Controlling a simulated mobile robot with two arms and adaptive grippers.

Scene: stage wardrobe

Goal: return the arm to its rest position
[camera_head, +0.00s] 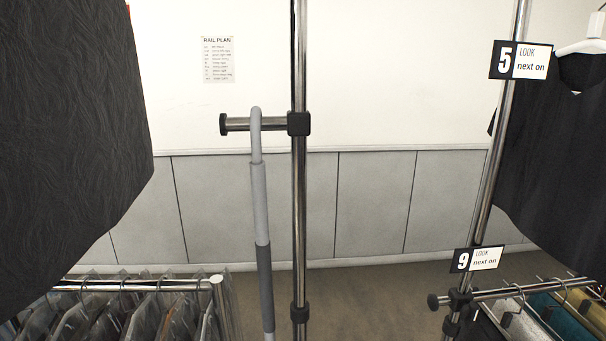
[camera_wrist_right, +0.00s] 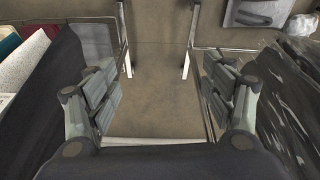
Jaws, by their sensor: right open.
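My right gripper (camera_wrist_right: 162,78) shows in the right wrist view. Its two grey jaws are wide apart, with nothing between them but brown floor further off. Dark surfaces fill the lower left and bottom edge of that view. Neither gripper and neither arm shows in the head view. My left gripper is in no view.
A grey hooked pole (camera_head: 262,205) hangs on a short peg of the metal upright (camera_head: 299,200). Dark garments (camera_head: 70,130) hang at left, and a black one (camera_head: 555,160) at right. Lower rails hold garments both sides. Rack legs (camera_wrist_right: 188,60) stand on the floor (camera_wrist_right: 158,105).

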